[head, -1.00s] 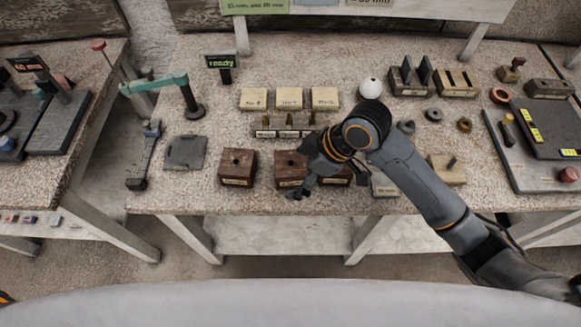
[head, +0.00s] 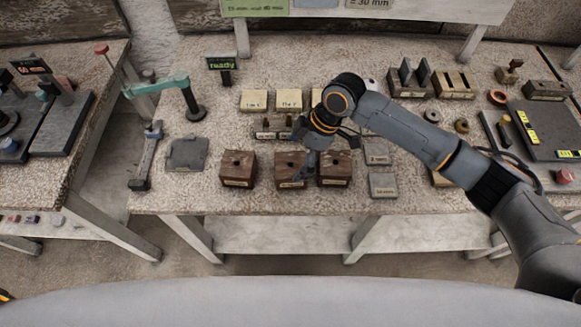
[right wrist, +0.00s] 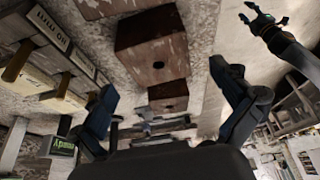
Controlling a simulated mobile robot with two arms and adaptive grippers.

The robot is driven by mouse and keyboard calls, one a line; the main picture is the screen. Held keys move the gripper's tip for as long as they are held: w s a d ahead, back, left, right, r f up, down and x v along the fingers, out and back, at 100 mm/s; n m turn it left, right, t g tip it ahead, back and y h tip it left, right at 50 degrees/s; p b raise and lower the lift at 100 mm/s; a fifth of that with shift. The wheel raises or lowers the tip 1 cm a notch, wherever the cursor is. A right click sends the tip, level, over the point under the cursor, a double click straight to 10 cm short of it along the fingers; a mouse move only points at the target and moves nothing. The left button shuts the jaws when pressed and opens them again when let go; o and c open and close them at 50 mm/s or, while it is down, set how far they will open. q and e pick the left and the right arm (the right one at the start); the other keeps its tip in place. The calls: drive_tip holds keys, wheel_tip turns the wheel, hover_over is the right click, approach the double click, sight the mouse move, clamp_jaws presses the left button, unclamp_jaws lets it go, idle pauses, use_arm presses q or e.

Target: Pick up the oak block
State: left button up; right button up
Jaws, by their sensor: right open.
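Three brown wooden blocks, each with a hole in its top and a pale label, stand in a front row: a left one (head: 238,168), a middle one (head: 290,168) and a right one (head: 335,168). Their labels are too small to read, so I cannot tell which is oak. My right gripper (head: 318,148) is open and empty above the middle and right blocks, partly covering them. In the right wrist view its fingers (right wrist: 165,80) are spread, with the middle block (right wrist: 150,48) beyond.
Pale labelled blocks (head: 254,100) stand behind, with a slotted rack in front of them. Grey plates (head: 382,185) lie to the right. A grey pad (head: 186,153) and a teal-armed stand (head: 190,100) are to the left. The table's front edge is close to the brown blocks.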

sight(291, 166)
drive_tip(key=x, duration=0.1)
drive_tip(key=p+x, duration=0.1)
drive_tip(key=x, duration=0.1)
drive_tip(key=p+x, duration=0.1)
drive_tip(key=shift+d+f, duration=0.2)
drive_tip(key=shift+f, duration=0.3)
drive_tip(key=shift+a+f, duration=0.1)
drive_tip(key=shift+f, duration=0.25)
drive_tip(key=c, duration=1.4)
drive_tip(key=shift+r, duration=0.1)
drive_tip(key=shift+c, duration=0.2)
